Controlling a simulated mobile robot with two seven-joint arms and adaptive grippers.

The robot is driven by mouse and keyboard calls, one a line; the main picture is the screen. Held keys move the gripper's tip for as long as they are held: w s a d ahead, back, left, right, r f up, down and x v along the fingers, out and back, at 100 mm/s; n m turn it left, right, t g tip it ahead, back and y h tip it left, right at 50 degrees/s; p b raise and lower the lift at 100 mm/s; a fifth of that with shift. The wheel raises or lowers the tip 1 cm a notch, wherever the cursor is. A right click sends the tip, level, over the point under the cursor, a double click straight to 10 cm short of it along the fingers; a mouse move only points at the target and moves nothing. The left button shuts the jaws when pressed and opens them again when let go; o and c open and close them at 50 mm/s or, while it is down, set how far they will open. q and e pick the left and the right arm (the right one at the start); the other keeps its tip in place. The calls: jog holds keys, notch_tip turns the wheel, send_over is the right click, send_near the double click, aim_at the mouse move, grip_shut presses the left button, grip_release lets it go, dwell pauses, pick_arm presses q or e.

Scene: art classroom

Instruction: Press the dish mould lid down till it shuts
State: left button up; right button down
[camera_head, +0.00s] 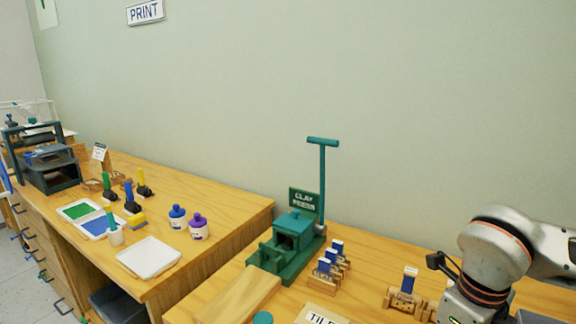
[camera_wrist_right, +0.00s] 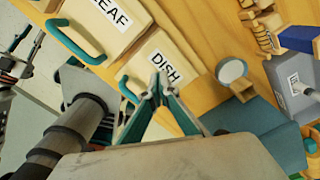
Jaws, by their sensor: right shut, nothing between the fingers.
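The wooden dish mould (camera_wrist_right: 186,62), with a white DISH label and a teal handle (camera_wrist_right: 128,90) along its left edge, is in the middle of the right wrist view. I cannot tell how far its lid stands from shut. My right gripper (camera_wrist_right: 160,82) is shut and empty, its fingertips over the lower edge of the DISH label. Whether they touch the lid cannot be told. In the head view my right arm shows at the right, but its gripper and the mould are out of frame. My left gripper is not seen.
A similar wooden piece labelled LEAF (camera_wrist_right: 108,38) lies beside the dish mould. A round white-topped item (camera_wrist_right: 232,72), a blue block (camera_wrist_right: 255,125) and a grey box (camera_wrist_right: 296,98) are to the right. The green clay press (camera_head: 293,240) stands at the table's back.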

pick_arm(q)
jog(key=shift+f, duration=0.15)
pick_arm(e)
jog(key=shift+f, duration=0.25)
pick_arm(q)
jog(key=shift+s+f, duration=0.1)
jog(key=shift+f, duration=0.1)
pick_arm(e)
jog(key=shift+f, duration=0.35)
pick_arm(q)
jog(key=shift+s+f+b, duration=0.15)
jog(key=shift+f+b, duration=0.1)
jog(key=shift+b, duration=0.15)
pick_arm(e)
jog(key=shift+f, duration=0.45)
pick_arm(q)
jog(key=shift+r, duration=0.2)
pick_arm(e)
jog(key=shift+f, duration=0.1)
